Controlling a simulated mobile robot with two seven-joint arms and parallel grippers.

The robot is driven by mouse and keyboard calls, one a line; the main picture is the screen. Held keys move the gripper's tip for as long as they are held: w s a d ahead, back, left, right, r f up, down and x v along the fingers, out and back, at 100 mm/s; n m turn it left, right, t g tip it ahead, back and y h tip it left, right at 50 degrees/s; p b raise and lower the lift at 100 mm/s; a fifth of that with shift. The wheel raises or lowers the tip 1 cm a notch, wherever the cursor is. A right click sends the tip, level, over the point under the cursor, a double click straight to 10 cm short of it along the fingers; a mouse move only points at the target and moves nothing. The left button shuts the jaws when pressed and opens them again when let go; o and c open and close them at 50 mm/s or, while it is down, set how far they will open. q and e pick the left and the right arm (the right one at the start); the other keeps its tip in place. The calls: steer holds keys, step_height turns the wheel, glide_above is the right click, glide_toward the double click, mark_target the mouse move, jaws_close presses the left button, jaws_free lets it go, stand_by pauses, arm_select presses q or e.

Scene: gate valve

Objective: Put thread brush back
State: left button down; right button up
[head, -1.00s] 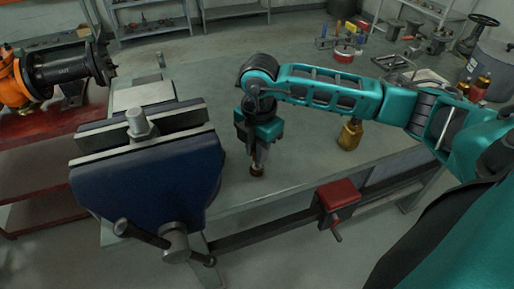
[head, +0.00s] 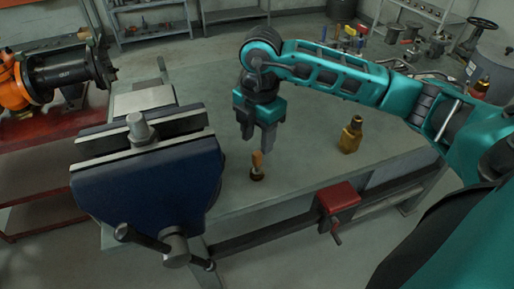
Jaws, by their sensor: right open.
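The thread brush (head: 257,166) stands upright on the grey workbench (head: 306,170), just right of the blue vise. It has an orange-brown upper part and a dark reddish base. My right gripper (head: 259,147) points down above the brush. Its fingers are apart and empty, with the fingertips near or just above the brush's top. My left gripper is not in view.
A large blue vise (head: 150,185) with a grey screw fills the bench's left end. A brass fitting (head: 351,135) stands on the bench to the right. A red clamp block (head: 338,196) sits at the front edge. Tools and parts crowd the far right.

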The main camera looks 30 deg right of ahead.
step_height(320, 180, up, 6)
steer(key=shift+s+r, duration=0.15)
steer(key=shift+r, duration=0.1)
stand_by(0.5)
